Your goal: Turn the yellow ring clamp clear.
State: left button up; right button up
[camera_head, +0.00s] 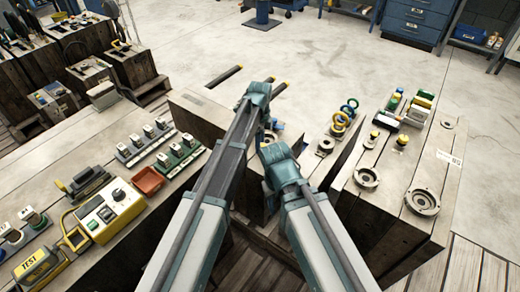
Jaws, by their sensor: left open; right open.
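A yellow ring (340,120), which looks like the ring clamp, is on the middle wooden bench, right of my grippers. A blue ring (348,107) and a green ring sit close behind it; I cannot tell whether they touch it. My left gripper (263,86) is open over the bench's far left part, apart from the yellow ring. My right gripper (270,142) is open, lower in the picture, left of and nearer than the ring. The fingers of both are small and partly hidden by my own wrists.
The right bench holds flanged discs (422,201), yellow-topped parts and coloured blocks. The left bench holds a yellow box (108,212), a red-brown tray (147,180) and switch rows. Dark yellow-tipped bars (224,76) lie beyond. The floor behind is open.

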pick_arm(q)
jog(key=shift+f, duration=0.3)
pick_arm(e)
jog(key=shift+f, duration=0.25)
pick_arm(q)
grip_shut()
